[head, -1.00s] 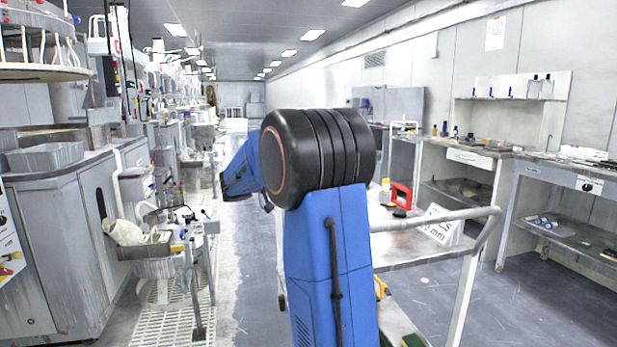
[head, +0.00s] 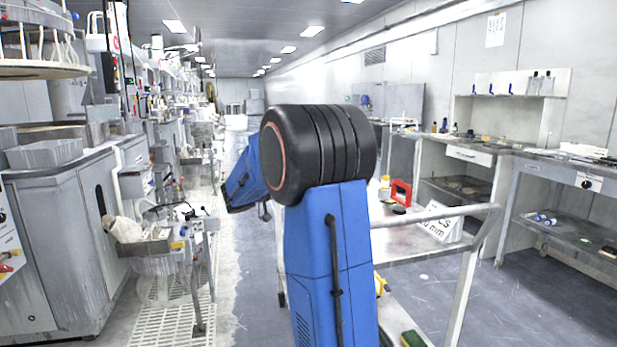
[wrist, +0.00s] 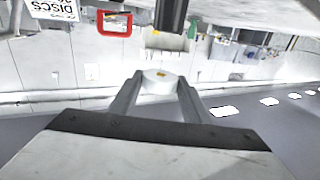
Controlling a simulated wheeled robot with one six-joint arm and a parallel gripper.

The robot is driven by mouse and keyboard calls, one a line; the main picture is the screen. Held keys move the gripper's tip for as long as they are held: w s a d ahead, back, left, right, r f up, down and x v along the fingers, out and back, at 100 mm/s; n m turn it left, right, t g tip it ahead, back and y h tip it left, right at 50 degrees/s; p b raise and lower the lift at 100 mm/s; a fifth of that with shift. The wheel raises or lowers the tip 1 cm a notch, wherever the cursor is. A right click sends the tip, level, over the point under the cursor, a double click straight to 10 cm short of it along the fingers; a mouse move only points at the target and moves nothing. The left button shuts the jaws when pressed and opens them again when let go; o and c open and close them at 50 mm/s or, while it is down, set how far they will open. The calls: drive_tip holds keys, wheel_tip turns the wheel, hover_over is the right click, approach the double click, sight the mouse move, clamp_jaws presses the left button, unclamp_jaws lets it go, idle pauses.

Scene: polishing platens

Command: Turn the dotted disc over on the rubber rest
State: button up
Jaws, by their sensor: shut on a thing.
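My gripper (wrist: 157,80) shows in the wrist view, its two grey fingers closed on the sides of a pale round disc (wrist: 157,86). A small yellow dot (wrist: 161,73) marks the disc's visible face. The wrist view shows the room upside down. In the head view my own blue arm hides the gripper and the disc. A small black round piece (head: 399,210) lies on the cart's top beside the red frame; I cannot tell whether it is the rubber rest.
The cart (head: 408,236) with a pale top and metal rail stands right of my arm. It carries a red frame (head: 401,192), a yellow-topped bottle (head: 385,187) and a lettered sign (head: 440,222). Benches line the right wall; machines stand left.

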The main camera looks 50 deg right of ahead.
drive_tip(key=shift+f, duration=2.75)
drive_tip(key=o, duration=1.1)
drive_tip(key=w+a, duration=0.2)
drive_tip(key=a, duration=1.5)
drive_tip(key=shift+w, duration=0.25)
drive_tip(key=shift+a, duration=0.1)
